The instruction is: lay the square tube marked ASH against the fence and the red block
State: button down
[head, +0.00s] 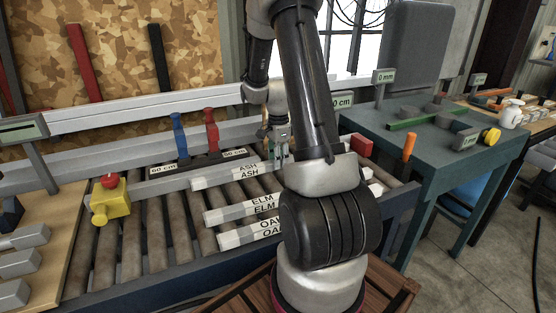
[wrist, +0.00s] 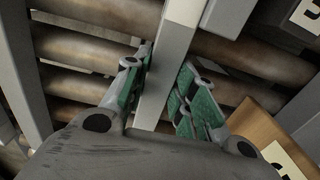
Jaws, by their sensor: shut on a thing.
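The square tube marked ASH (head: 225,177) is pale grey and lies across the roller bed, its left end showing. My gripper (head: 278,143) is around its right part in the head view. In the wrist view my gripper (wrist: 160,100) has its green-padded fingers on both sides of a grey bar (wrist: 172,45). Whether the tube touches the rollers is unclear. The grey fence (head: 115,150) runs along the back of the rollers, apart from the tube's visible left part. The red block (head: 361,145) is at the right, beyond my arm. My arm hides the tube's right end.
Tubes marked ELM (head: 240,209) and OAK (head: 250,234), the latter partly hidden, lie nearer on the rollers. Blue (head: 179,135) and red (head: 211,130) handles stand near the fence. A yellow block with a red knob (head: 110,202) is at left. A teal table (head: 440,150) is at right.

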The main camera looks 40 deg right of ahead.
jog(key=shift+d, duration=0.45)
jog(key=c, duration=1.1)
grip_release()
jog(key=shift+s, duration=0.1)
notch_tip(320, 180, up, 12)
jog(key=shift+r, duration=0.1)
